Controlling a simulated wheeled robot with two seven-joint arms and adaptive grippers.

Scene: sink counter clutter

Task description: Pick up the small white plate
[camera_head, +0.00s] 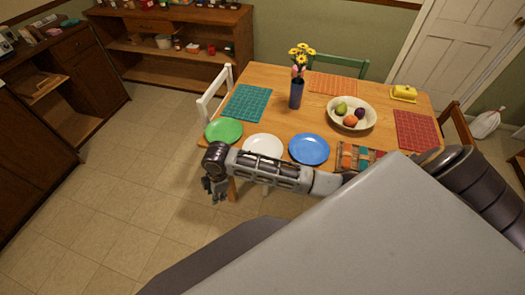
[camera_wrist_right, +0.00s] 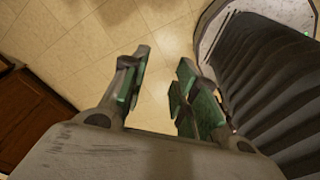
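The small white plate (camera_head: 263,145) lies on the near edge of the wooden table, between a green plate (camera_head: 223,130) and a blue plate (camera_head: 309,149). My right forearm crosses in front of it and hides its near part. My right gripper (camera_head: 214,191) hangs past the table's near left corner, over the floor, left of and below the white plate in the head view. In the right wrist view my right gripper (camera_wrist_right: 160,78) has its fingers apart, with only floor tiles between them. The white plate is not in the wrist view. My left gripper is not in view.
The table (camera_head: 262,85) also holds a vase with yellow flowers (camera_head: 297,90), a fruit bowl (camera_head: 335,120), a yellow butter dish (camera_head: 403,93) and several placemats. A white chair (camera_head: 215,95) stands at its left end. Tiled floor (camera_head: 130,190) is clear at left.

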